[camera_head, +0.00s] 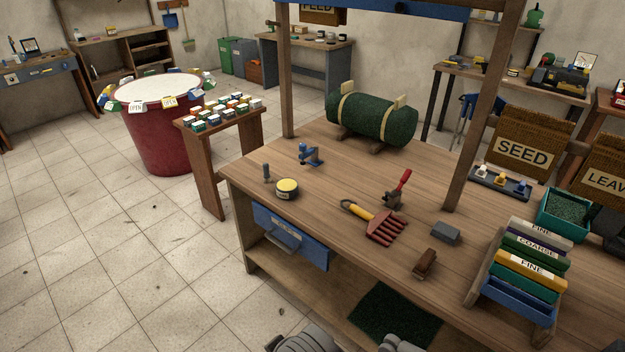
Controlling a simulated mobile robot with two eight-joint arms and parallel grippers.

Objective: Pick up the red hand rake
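The red hand rake (383,227) lies on the wooden workbench (340,175), near its front edge. It has a red head with several tines pointing right and toward the front, and a yellow grip at its left end. A red-handled tool (402,183) stands just behind it, its handle slanting up. Grey rounded parts of my own arms show at the bottom edge, below the bench front. Neither gripper's fingers can be seen, and nothing is touching the rake.
A yellow-topped round tin (287,188) and a blue clamp-like tool (309,155) are left of the rake. A grey block (446,233), brown brush-like block (425,263) and rack of labelled boxes (525,260) are right. A wooden post (478,120) rises behind.

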